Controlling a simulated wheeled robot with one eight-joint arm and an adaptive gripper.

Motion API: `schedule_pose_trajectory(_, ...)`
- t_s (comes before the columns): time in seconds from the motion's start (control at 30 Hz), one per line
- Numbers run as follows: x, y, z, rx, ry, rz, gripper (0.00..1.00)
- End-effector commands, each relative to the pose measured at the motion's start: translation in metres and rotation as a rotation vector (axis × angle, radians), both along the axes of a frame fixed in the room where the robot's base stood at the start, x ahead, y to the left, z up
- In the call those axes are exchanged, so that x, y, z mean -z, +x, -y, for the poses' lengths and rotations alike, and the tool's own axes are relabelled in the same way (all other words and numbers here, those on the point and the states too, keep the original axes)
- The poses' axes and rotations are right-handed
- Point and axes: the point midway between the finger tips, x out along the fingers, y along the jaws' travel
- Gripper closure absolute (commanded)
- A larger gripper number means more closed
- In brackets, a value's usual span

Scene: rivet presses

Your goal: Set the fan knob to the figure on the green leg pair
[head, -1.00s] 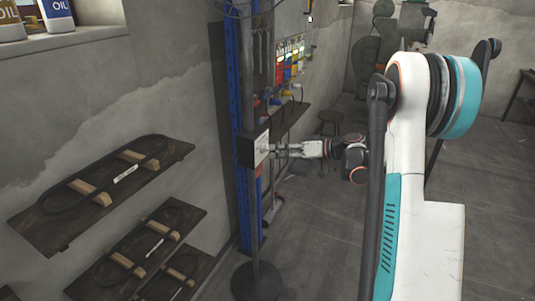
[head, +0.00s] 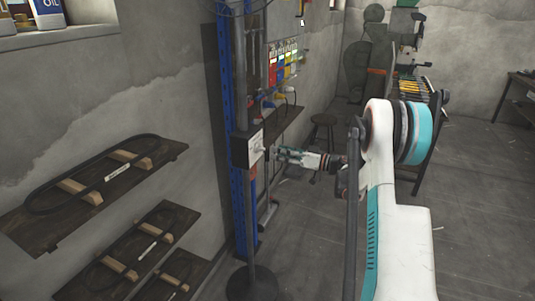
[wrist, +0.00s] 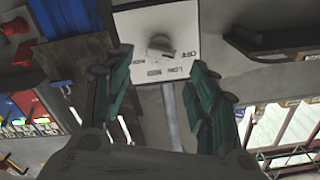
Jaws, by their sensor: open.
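The fan knob (wrist: 160,45) is a small grey knob on a white plate (wrist: 130,25) with black words around it; I read OFF and LOW, and the others are hard to read. In the head view the plate (head: 256,145) is on a dark box (head: 240,152) on the fan's pole. My gripper (wrist: 158,75) has its two green fingers spread wide, with nothing between them. In the head view my gripper (head: 279,155) is just right of the plate, apart from it. I cannot make out the knob's setting, nor a green leg pair with a figure.
The fan's pole (head: 248,215) stands on a round base (head: 252,284) beside a blue upright (head: 237,190). A wall shelf (head: 275,128) and a stool (head: 324,122) are behind. Wooden racks (head: 50,225) hang at left. The floor at right is mostly clear.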

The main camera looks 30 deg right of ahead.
Motion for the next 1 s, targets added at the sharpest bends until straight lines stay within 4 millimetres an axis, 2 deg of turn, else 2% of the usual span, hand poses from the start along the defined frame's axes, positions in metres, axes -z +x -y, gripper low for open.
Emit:
schedule_pose_trajectory(0.1,0.002,0.018,-0.015,-0.002,0.000,0.000,0.47)
schedule_pose_trajectory(0.3,0.001,0.038,-0.030,-0.001,0.000,0.000,0.47)
schedule_pose_trajectory(0.5,0.000,0.046,-0.036,0.001,0.000,0.000,0.47)
schedule_pose_trajectory(0.73,0.000,0.046,-0.036,0.001,0.000,0.000,0.47)
schedule_pose_trajectory(0.77,0.000,0.046,-0.036,0.001,0.000,0.000,0.49)
schedule_pose_trajectory(0.93,0.000,0.046,-0.036,0.001,0.000,0.000,0.87)
schedule_pose_trajectory(1.0,0.000,0.046,-0.036,0.001,0.000,0.000,0.91)
